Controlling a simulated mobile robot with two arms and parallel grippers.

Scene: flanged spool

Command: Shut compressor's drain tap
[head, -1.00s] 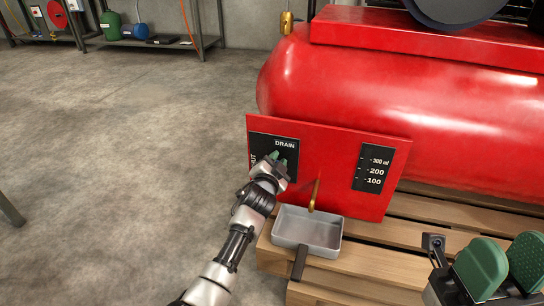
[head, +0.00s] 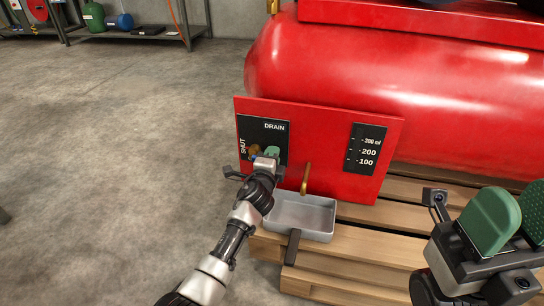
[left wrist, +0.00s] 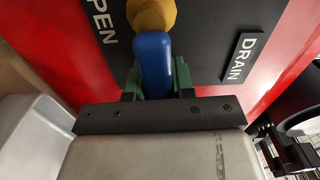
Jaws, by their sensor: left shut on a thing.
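The drain tap sits on the black DRAIN plate (head: 270,127) of the red panel. Its brass hub (head: 254,152) shows at the left of my left gripper (head: 271,154) in the head view. In the left wrist view its blue handle (left wrist: 154,65) runs from the brass hub (left wrist: 150,14) down between the green fingers of the left gripper (left wrist: 156,82), which is shut on it. In the head view the gripper hides most of the handle. SHUT is written at the plate's left edge; part of OPEN shows in the wrist view. My right gripper (head: 512,222) is open and empty at the right.
A brass spout (head: 306,178) points down over a grey tray (head: 303,229) with a dark handle on the wooden pallet (head: 360,245). A level scale (head: 366,149) is on the panel's right. The red tank (head: 400,85) stands behind. Floor at the left is clear.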

